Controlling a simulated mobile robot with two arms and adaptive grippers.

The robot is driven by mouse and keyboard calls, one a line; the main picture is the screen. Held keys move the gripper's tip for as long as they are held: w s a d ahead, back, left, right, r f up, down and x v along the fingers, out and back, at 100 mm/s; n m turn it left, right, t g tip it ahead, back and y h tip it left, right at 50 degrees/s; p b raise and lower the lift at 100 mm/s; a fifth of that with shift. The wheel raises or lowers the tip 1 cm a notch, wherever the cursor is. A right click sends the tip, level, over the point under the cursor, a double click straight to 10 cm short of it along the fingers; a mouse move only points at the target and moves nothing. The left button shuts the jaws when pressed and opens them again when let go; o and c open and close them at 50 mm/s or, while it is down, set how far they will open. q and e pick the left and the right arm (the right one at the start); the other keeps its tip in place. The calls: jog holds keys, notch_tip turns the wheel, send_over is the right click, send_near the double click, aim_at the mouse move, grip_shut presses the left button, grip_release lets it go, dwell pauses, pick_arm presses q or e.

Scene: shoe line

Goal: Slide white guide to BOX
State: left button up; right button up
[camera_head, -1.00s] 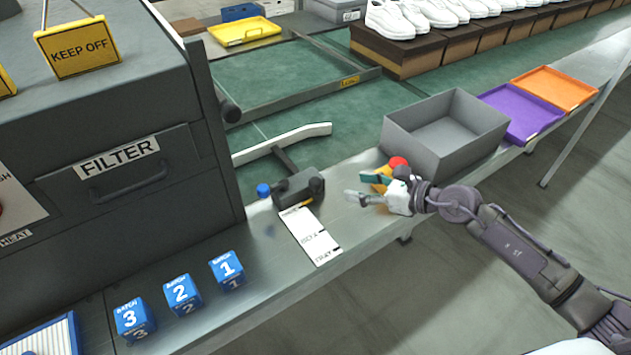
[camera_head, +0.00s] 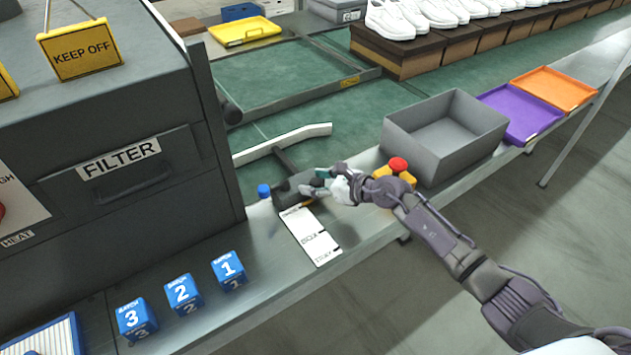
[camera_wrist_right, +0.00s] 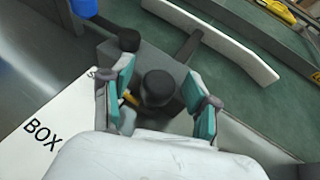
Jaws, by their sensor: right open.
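The white guide (camera_head: 305,137) is a long curved bar lying over the green belt, joined by a dark arm to a dark slider block (camera_head: 284,190) at the belt's near edge. A white label strip (camera_head: 312,236) lies in front of the block on the metal ledge; its word BOX (camera_wrist_right: 42,133) reads clearly in the right wrist view. My right gripper (camera_head: 312,181) is open at the block's right end. In the wrist view its teal-padded fingers (camera_wrist_right: 160,100) stand on either side of a round black knob (camera_wrist_right: 158,87) on the block. My left gripper is not in view.
A blue knob (camera_head: 264,191) sits left of the block. A red button on a yellow base (camera_head: 397,165) and a grey bin (camera_head: 428,152) stand to the right. Blue batch cubes (camera_head: 183,294) stand on the ledge at left. The dark filter machine (camera_head: 110,130) is close on the left.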

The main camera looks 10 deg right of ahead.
grip_shut()
dwell(0.3)
jog(key=shift+s+d, duration=0.1)
jog(key=shift+s, duration=0.15)
jog(key=s+d+p, duration=0.1)
jog(key=s, duration=0.1)
jog(key=s+d+p, duration=0.1)
jog(key=s, duration=0.2)
jog(key=s+d+p, duration=0.1)
jog(key=s, duration=0.2)
grip_release()
